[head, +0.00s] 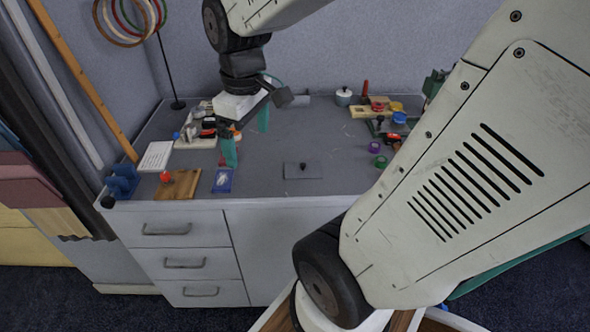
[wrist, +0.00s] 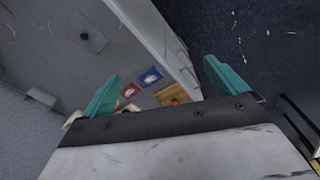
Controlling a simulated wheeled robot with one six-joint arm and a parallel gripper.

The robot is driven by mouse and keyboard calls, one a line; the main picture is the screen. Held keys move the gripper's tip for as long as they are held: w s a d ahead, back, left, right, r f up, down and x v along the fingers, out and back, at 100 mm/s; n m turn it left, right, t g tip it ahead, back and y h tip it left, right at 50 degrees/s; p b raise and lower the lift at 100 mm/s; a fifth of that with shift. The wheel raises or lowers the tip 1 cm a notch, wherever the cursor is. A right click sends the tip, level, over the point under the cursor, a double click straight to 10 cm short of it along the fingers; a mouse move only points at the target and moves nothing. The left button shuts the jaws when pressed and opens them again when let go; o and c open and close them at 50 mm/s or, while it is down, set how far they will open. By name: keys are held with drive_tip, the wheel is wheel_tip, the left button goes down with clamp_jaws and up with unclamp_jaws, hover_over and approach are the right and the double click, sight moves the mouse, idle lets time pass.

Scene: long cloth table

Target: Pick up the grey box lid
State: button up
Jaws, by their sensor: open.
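The grey box lid (head: 296,171) is a flat grey rectangle with a small dark knob, lying on the grey table near its front edge. It also shows in the wrist view (wrist: 98,39) at the upper left, with the dark knob on top. My gripper (head: 247,147) is above the table, to the left of the lid and apart from it. Its two teal fingers are spread, with nothing between them. They also show in the wrist view (wrist: 162,70), where the lid lies outside the gap, to the upper left.
A blue tray (head: 222,187) and a wooden board (head: 187,190) with a red knob stand left of the lid. Purple (head: 374,147) and green (head: 381,162) pieces are to its right. A pot (head: 343,98) stands at the back. Table around the lid is clear.

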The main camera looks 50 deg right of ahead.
drive_tip(key=w+d+f+n, duration=0.1)
drive_tip(key=w+d+f, duration=0.1)
drive_tip(key=d+f, duration=0.3)
drive_tip(key=w+d+f+n, duration=0.2)
drive_tip(key=w+d+f, duration=0.1)
drive_tip(key=d, duration=0.4)
drive_tip(key=n, duration=0.2)
hover_over(297, 169)
wheel_tip(297, 169, down, 7)
drive_tip(key=shift+g, duration=0.4)
wheel_tip(297, 169, down, 8)
drive_tip(key=shift+f, duration=0.25)
drive_tip(key=c, duration=1.1)
